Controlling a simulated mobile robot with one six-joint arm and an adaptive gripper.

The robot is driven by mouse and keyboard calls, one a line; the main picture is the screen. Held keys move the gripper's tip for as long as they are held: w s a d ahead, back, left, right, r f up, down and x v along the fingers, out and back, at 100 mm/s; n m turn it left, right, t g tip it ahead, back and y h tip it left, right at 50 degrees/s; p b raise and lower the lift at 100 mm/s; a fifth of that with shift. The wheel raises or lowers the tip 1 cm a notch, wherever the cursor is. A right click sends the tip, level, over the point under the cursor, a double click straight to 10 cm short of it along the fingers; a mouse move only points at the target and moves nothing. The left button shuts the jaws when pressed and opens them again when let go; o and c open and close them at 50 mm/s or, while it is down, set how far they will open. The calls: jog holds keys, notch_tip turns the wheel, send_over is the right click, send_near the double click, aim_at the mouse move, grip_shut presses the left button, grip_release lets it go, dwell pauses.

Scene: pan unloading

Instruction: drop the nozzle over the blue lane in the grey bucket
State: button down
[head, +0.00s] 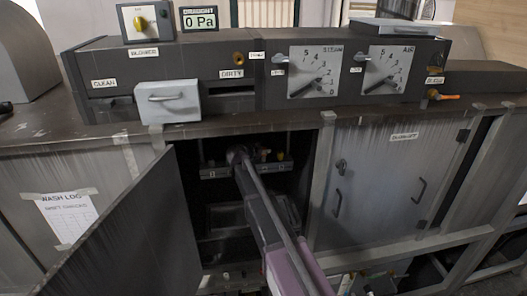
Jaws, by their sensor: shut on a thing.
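My gripper and its fingertips cannot be made out. My purple and grey arm runs from the bottom middle of the head view up into the dark open cabinet, and its far part ends at a dark rounded joint in the opening. I cannot make out a nozzle, a grey bucket or a blue lane. Inside the cabinet a dark tray-like shape (229,216) is partly hidden by my arm and by shadow.
The cabinet's dark door (135,235) stands open at the left. A shelf rail (214,173) with small yellow and orange parts crosses the opening. A closed grey door (385,185) is at the right. The control console (230,62) sits above, with a grey box (168,102) at its front.

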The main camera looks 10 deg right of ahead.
jog(key=shift+r+p, duration=0.95)
jog(key=shift+r, duration=0.05)
jog(key=shift+r, duration=0.2)
jog(key=shift+s, duration=0.1)
